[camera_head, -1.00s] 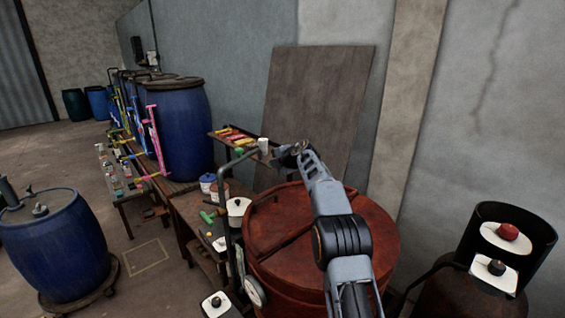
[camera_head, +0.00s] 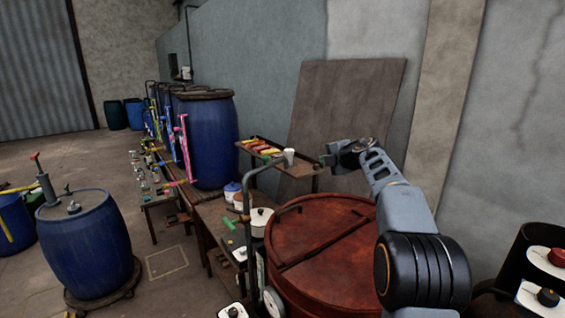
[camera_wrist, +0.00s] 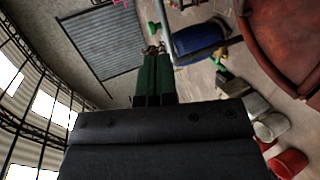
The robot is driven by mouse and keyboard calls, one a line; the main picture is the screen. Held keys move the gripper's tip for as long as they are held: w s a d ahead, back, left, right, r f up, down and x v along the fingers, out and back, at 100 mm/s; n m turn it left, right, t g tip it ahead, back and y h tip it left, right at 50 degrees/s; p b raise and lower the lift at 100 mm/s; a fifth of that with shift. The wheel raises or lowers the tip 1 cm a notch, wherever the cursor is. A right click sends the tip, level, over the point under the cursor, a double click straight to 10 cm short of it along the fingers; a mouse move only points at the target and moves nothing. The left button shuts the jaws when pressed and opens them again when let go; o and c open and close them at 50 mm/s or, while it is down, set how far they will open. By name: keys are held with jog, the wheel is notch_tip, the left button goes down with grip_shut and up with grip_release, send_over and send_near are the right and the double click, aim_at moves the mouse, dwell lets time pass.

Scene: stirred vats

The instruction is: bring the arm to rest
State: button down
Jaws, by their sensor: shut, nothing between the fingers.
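My arm reaches up from the lower right in the head view, in front of the red-brown vat (camera_head: 325,255). Its wrist bends over to the left above the vat's back rim. My gripper (camera_head: 325,160) is small there and its fingers are hard to make out. In the wrist view my gripper (camera_wrist: 152,50) shows as two dark green fingers side by side, shut with nothing held. It appears clear of the vat, which also shows at the upper right of the wrist view (camera_wrist: 290,40).
A small shelf (camera_head: 300,168) with coloured blocks and a white cup stands close to my gripper. A bent pipe (camera_head: 248,200) rises beside the vat. Blue barrels (camera_head: 85,245) stand left; a leaning board (camera_head: 345,110) and wall lie behind. Open floor shows at left.

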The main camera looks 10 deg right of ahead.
jog(key=s+d+f+m+t+h, duration=0.25)
jog(key=d+m+h, duration=0.45)
jog(key=m, duration=0.4)
jog(key=s+f+m+g+h, duration=0.45)
jog(key=s+f+m, duration=0.2)
jog(key=s, duration=0.35)
jog(key=s+a+f+m+g+y, duration=0.2)
jog(key=s+a+f, duration=0.1)
jog(key=s, duration=0.6)
jog(key=s+a+f+m+g+y, duration=0.1)
jog(key=s+a+f+g+y, duration=0.1)
jog(key=s+a, duration=0.4)
jog(key=s+a+f+m+g+y, duration=0.1)
jog(key=s+a+f, duration=0.3)
jog(key=s, duration=0.8)
jog(key=shift+s+a+f+m+g+y, duration=0.3)
jog(key=shift+a+m+g+y, duration=0.1)
jog(key=shift+a+m+y, duration=0.35)
jog(key=shift+d, duration=0.1)
